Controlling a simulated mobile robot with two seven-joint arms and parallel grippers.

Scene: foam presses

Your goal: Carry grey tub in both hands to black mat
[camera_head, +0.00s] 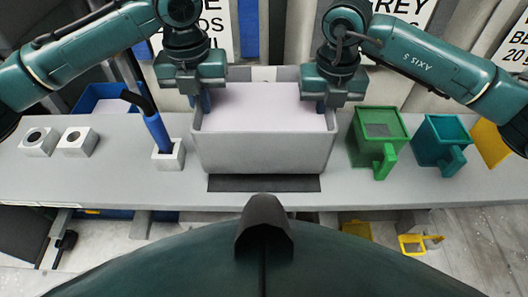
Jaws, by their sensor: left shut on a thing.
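The grey tub (264,155), filled with something pale, is upright in the middle of the bench. The black mat (264,183) shows as a dark strip just below the tub's front edge; its rear part is hidden by the tub. I cannot tell whether the tub touches it. My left gripper (206,103) is shut on the tub's left wall. My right gripper (321,104) is at the tub's right wall, with its fingertips partly hidden, and I cannot tell whether it is shut.
On the grey bench (100,180), a blue-handled tool (157,130) stands in a white block (168,156) left of the tub. Two white holed blocks stand farther left. A green jug (378,140) and a teal jug (440,142) stand on the right.

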